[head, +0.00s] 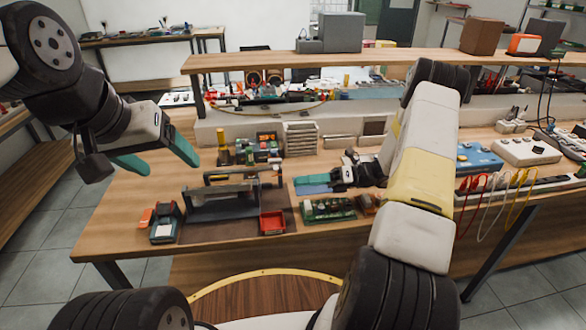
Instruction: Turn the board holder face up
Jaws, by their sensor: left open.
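The board holder (222,205) is a dark grey frame with upright ends and a long bar across it. It stands on a brown mat (192,233) on the wooden workbench, left of centre. I cannot tell which face is up. My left gripper (171,166) hangs above the bench's left side, up and left of the holder. Its teal fingers are spread and empty. My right gripper (298,184) points left, low over the bench, with its fingertips just right of the holder. Its fingers look close together, but the gap between them is unclear.
A red tray (272,222) sits at the mat's front right corner. A teal and dark device (165,222) stands at its left. A green circuit board (329,209) lies below my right gripper. Small parts (249,149) stand behind the holder.

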